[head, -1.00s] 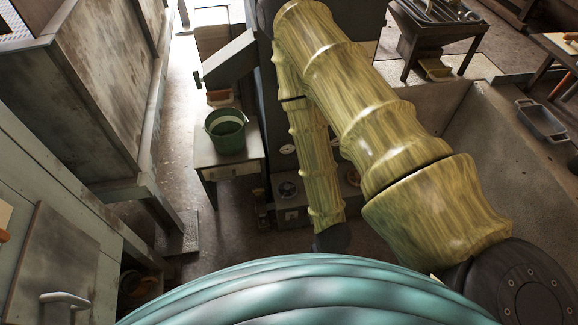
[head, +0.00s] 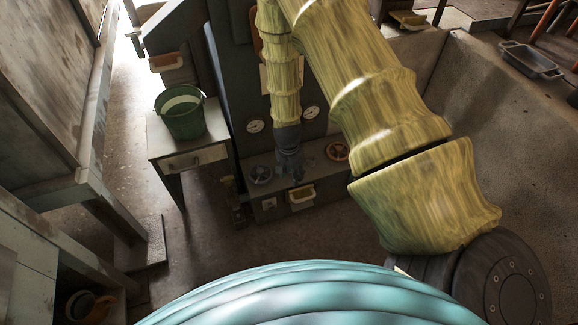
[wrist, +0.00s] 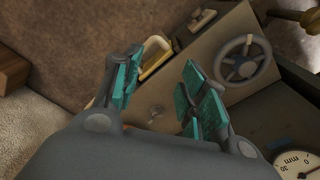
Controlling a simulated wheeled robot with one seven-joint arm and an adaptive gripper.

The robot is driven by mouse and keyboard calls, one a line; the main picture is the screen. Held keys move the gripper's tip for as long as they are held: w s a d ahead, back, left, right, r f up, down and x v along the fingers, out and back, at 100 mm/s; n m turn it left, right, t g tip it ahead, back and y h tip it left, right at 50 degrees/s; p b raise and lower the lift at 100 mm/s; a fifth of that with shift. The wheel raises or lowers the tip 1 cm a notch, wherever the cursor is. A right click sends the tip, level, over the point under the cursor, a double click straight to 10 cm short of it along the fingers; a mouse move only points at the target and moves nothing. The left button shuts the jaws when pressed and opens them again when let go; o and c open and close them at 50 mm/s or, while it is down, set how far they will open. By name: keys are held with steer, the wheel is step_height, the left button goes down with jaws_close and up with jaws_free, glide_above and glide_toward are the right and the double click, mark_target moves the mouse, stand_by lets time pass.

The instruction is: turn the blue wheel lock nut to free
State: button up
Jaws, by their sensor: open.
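A grey handwheel (head: 261,174) lies on the left part of the low console; it also shows in the wrist view (wrist: 243,62), right of the fingers. It looks grey rather than clearly blue. I cannot make out a lock nut with certainty on it. A small metal fitting (wrist: 155,112) shows on the console top between my fingers in the wrist view. My gripper (head: 290,175) hangs above the console, between the grey wheel and a red-brown wheel (head: 337,151). In the wrist view my gripper (wrist: 160,88) has its teal-padded fingers spread, with nothing held.
Gauges (head: 255,126) stand behind the wheels. A green bucket (head: 182,113) sits on a small table (head: 205,155) to the left. The floor before the console is open.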

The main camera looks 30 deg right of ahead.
steer(key=w+d+m+b, duration=0.6)
steer(key=w+b, duration=0.1)
steer(key=w, duration=0.3)
steer(key=shift+y, duration=0.3)
steer(key=f+b, duration=0.1)
steer(key=f, duration=0.4)
steer(key=f+b, duration=0.2)
steer(key=f, duration=0.3)
steer(key=shift+w+f, duration=0.2)
steer(key=shift+f, duration=0.15)
jaws_close()
